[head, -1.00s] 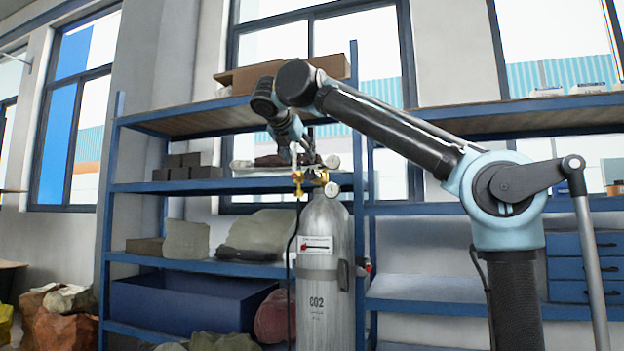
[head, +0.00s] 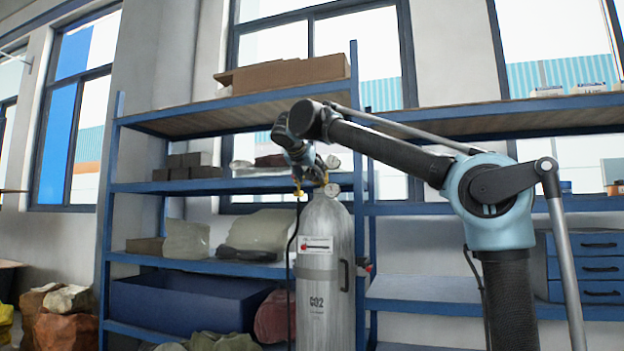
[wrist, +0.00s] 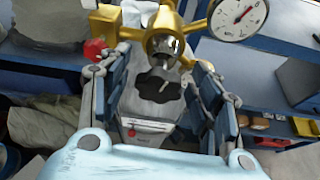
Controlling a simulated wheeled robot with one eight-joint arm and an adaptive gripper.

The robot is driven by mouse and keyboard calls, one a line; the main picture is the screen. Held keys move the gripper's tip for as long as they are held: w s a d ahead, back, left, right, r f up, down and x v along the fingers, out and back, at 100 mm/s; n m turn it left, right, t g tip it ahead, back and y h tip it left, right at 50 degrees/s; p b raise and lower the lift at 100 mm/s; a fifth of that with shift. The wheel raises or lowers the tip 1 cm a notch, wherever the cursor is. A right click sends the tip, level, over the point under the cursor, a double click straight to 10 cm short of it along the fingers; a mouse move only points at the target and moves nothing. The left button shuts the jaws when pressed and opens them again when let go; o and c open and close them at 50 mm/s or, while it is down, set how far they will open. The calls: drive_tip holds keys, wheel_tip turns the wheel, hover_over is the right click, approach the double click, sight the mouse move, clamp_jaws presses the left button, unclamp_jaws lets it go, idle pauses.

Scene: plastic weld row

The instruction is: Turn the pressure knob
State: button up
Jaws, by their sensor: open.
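A grey CO2 cylinder (head: 318,275) stands upright in front of the blue shelf. A brass regulator (wrist: 165,40) with a round white gauge (wrist: 238,18) sits on its top. In the wrist view a dark lobed knob (wrist: 157,97) with a metal stem shows below the brass body, between my fingers. I cannot tell for certain whether it is the pressure knob. My gripper (wrist: 160,100) is open, with one finger on each side of the knob and a gap visible on both sides. In the head view my gripper is at the regulator, its fingers partly hidden.
The blue shelf (head: 240,186) stands close behind the cylinder, with a blue bin (head: 180,305) low on the left. A red fitting (wrist: 92,48) shows left of the regulator. A blue drawer unit (head: 590,265) stands at the right.

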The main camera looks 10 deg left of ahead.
drive_tip(key=c, duration=1)
drive_tip(key=shift+m+y, duration=0.6)
drive_tip(key=shift+m, duration=0.2)
drive_tip(key=shift+c, duration=0.4)
drive_tip(key=o, duration=1.1)
drive_tip(key=v, duration=1.2)
drive_tip(key=shift+d+f, duration=0.1)
drive_tip(key=shift+d, duration=0.05)
